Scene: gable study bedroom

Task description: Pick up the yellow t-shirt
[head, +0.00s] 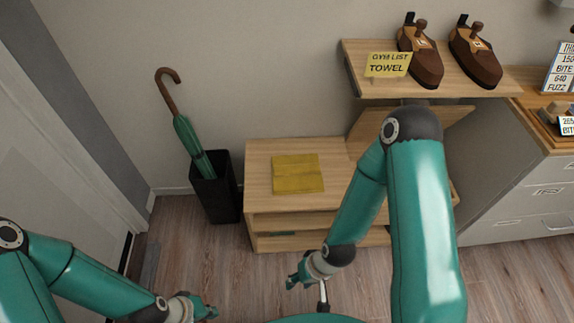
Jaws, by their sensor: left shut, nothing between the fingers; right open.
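The yellow t-shirt (298,173) lies folded into a flat square on top of a low wooden bench (258,156). My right gripper (291,281) is open and empty. In the head view it shows in front of the bench, below and apart from the t-shirt. My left gripper (212,311) is shut and empty near the bottom edge, further from the t-shirt. My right arm covers the right part of the bench.
A black bin (217,192) holding a green umbrella (190,140) stands left of the bench. A wooden shelf (365,88) above the bench's right side carries brown shoe-like objects (421,62) and a yellow sign (388,65). White drawers (525,200) stand at right.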

